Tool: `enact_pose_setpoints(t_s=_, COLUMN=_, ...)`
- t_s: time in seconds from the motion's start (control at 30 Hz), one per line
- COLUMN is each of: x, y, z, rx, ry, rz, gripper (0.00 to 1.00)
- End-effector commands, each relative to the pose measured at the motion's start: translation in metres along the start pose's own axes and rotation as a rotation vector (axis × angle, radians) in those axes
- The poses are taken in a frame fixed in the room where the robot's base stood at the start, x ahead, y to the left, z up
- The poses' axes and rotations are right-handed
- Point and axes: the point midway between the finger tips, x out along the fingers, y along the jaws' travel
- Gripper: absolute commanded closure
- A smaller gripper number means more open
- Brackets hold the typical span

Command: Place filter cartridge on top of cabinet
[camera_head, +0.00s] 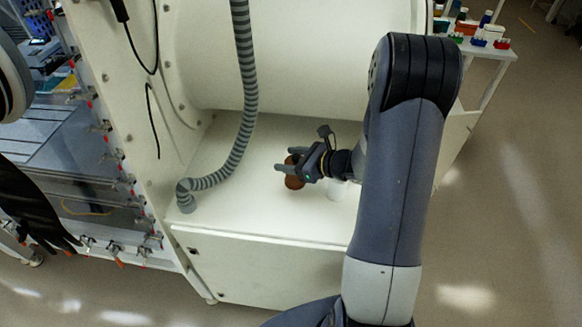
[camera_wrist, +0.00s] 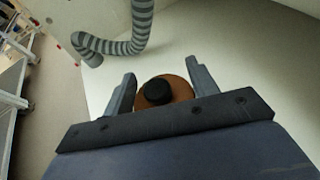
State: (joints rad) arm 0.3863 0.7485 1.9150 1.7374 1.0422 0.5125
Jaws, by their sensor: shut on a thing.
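The filter cartridge (camera_head: 293,181) is a brown, rounded piece with a black cap that shows in the wrist view (camera_wrist: 154,91). My gripper (camera_head: 284,160) is shut on it, with one finger on each side. The cartridge is over the white top of the cabinet (camera_head: 245,205), right of the hose's lower end. It is on the top or very close above it; I cannot tell which. In the wrist view my gripper (camera_wrist: 160,72) hides the cartridge's near side.
A grey ribbed hose (camera_head: 243,75) hangs down to the cabinet top at the left. A black glove (camera_head: 35,205) hangs at the far left. The cabinet top's front strip is clear.

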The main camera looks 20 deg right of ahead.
Motion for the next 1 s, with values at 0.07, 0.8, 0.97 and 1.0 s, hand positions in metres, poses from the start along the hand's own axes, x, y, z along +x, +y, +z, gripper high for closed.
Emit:
enact_pose_setpoints(t_s=0.07, x=0.004, y=0.001, z=-0.011, rx=0.005, ry=0.002, rz=0.001, gripper=0.70)
enact_pose_setpoints(t_s=0.8, x=0.014, y=0.000, z=-0.035, rx=0.001, ry=0.001, rz=0.000, gripper=0.40)
enact_pose_setpoints(t_s=0.97, x=0.014, y=0.000, z=-0.035, rx=0.001, ry=0.001, rz=0.000, gripper=0.27)
enact_pose_setpoints(t_s=1.0, x=0.014, y=0.000, z=-0.035, rx=0.001, ry=0.001, rz=0.000, gripper=0.23)
